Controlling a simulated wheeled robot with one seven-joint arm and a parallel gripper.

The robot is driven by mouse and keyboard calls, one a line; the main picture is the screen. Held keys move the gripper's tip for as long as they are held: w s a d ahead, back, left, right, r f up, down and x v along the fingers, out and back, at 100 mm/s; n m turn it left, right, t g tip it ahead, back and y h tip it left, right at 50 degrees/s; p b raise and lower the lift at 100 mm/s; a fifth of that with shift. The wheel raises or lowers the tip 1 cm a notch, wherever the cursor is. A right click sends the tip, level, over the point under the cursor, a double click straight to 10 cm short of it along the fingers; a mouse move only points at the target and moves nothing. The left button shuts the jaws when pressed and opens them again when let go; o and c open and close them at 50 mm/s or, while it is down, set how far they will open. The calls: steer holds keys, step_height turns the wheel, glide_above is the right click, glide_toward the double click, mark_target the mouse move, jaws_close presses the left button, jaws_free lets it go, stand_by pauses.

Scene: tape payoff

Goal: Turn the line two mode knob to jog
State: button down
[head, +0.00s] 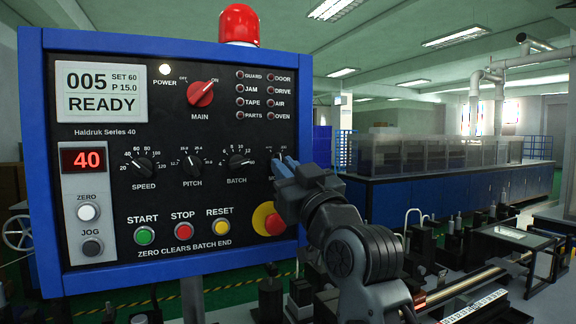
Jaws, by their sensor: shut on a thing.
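The blue-framed control panel (216,216) fills the left of the head view, with a display reading READY. Its lower row has black SPEED, PITCH and BATCH knobs, then a fourth knob place at the right whose label shows little more than an M. My gripper (282,168), with blue fingers, is at that fourth place and is shut on the knob there. The fingers hide nearly all of this mode knob, so its pointer setting cannot be read. No line number is readable on the panel.
A red and yellow stop button (274,224) sits just below my gripper. The red MAIN switch (200,93) is above left, pointing towards ON. A row of START, STOP and RESET buttons (183,230) is below left. Machinery (430,260) stands to the right.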

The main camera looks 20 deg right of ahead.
steer(key=m+h, duration=0.1)
steer(key=m, duration=0.1)
steer(key=m+h, duration=0.1)
steer(key=m, duration=0.1)
steer(key=m+h, duration=0.1)
steer(key=m, duration=0.1)
steer(key=shift+a+r+m+h+b, duration=0.2)
steer(key=shift+a+m+h+b, duration=0.1)
steer(key=shift+a+b, duration=0.1)
steer(key=m+h+b, duration=0.1)
steer(key=m, duration=0.2)
steer(key=shift+m+g+h+b, duration=0.3)
steer(key=shift+h, duration=0.1)
steer(key=shift+m, duration=0.5)
steer(key=shift+r+h+b, duration=0.15)
steer(key=shift+h+b, duration=0.15)
steer(key=shift+h, duration=0.1)
steer(key=c, duration=1.2)
jaws_free()
steer(key=shift+o, duration=0.4)
steer(key=shift+w+d+f, duration=0.15)
steer(key=shift+f, duration=0.05)
steer(key=shift+f, duration=0.1)
